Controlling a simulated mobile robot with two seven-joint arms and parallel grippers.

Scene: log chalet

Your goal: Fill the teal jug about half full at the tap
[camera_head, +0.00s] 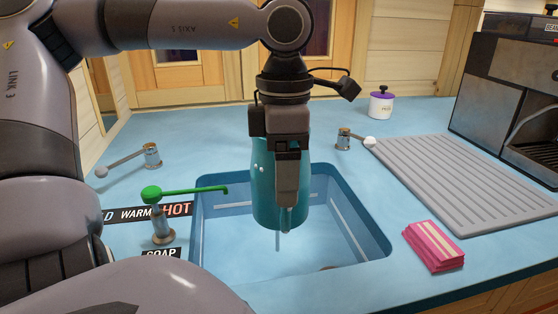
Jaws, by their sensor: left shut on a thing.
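The teal jug (265,195) hangs upright over the sink (375,240), in the middle of the view. My left gripper (287,205) points down in front of it and is shut on it, hiding its right side and most of its top. I cannot see inside the jug, so its water level does not show. A green-handled fitting with a thin green spout (190,190) stands at the sink's left edge, by a SOAP label. No water spout shows clearly; the area behind my wrist is hidden. My right gripper is out of view.
Levers with pale knobs stand at the left (151,155) and right (344,138) behind the sink. A COLD-WARM-HOT strip (150,212) lies at the left. A ribbed drainboard (460,180), pink sponge-like block (433,246), purple-lidded pot (381,103) and dark coffee machine (510,95) are to the right.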

